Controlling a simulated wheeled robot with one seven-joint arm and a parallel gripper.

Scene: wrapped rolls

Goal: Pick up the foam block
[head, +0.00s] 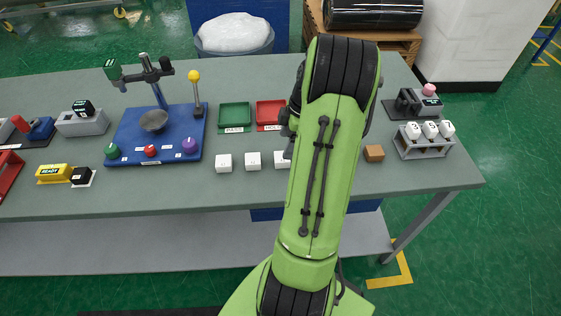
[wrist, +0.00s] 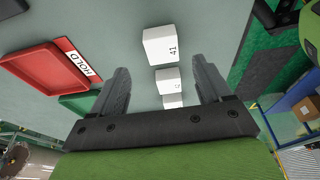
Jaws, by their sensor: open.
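Three white blocks stand in a row on the grey table in the head view: a left one (head: 223,162), a middle one (head: 252,160) and a right one (head: 281,159), partly behind my arm. I cannot tell which thing is the foam block. In the wrist view a white block marked 41 (wrist: 160,45) looks largest, with a second white block (wrist: 168,81) and a third (wrist: 173,101) in line below it. My gripper (wrist: 161,72) is open, its fingers apart on either side of this line of blocks, holding nothing. In the head view my arm hides the gripper.
A red HOLD tray (wrist: 45,70) and a green tray (head: 235,115) lie behind the blocks. A small brown block (head: 374,152) and a rack of white pieces (head: 424,146) are right of my arm. A blue board (head: 130,140) with knobs stands left.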

